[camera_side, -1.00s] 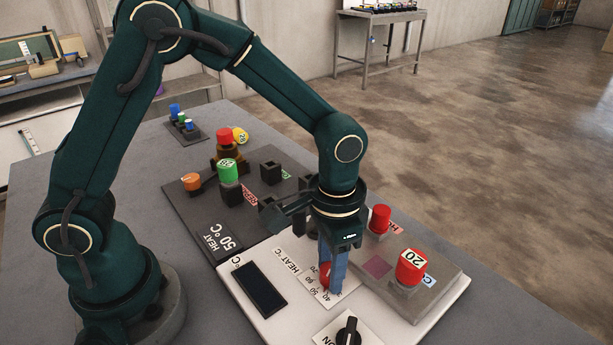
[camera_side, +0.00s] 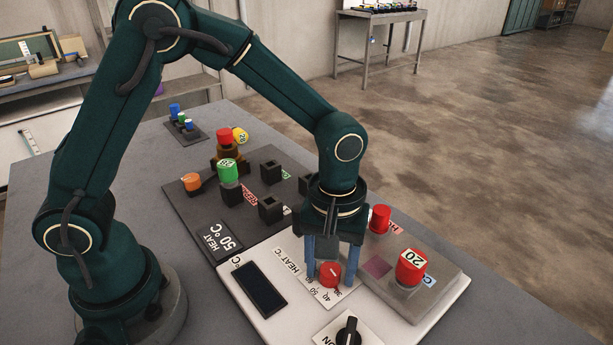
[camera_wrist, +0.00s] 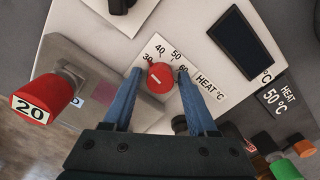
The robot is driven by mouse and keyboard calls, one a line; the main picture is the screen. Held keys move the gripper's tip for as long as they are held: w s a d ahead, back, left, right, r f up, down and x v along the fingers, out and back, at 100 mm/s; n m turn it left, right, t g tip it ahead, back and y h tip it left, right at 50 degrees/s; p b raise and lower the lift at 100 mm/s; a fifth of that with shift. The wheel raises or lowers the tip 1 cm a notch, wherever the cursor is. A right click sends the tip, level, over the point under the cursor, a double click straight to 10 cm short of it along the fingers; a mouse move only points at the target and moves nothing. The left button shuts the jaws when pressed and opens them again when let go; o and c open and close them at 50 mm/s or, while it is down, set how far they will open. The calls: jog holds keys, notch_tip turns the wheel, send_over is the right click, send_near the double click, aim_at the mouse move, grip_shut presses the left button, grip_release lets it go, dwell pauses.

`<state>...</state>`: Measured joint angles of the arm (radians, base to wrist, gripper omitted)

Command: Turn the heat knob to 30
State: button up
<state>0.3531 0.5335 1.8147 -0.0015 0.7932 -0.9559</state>
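A dark display (camera_side: 259,287) and a black ON switch (camera_side: 348,330) share the white panel. A red button marked 20 (camera_side: 410,266) and another red button (camera_side: 380,218) stand close at right. A HEAT 50 °C card (camera_side: 220,241) and coloured knobs are on the dark panel behind.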

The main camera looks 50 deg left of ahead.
aim_at(330, 269)
jog(key=shift+o, duration=0.4)
jog(key=shift+r, duration=3.45)
notch_tip(330, 269, up, 9)
jog(key=a+t, duration=0.1)
jog(key=a, duration=0.2)
jog(key=s+a+f+m+t, duration=0.3)
jog(key=s+a+m, duration=0.3)
jog(key=s, duration=0.4)
jog(key=shift+s+a+t, duration=0.15)
jog(key=shift+a+t, duration=0.25)
jog(key=shift+t, duration=0.3)
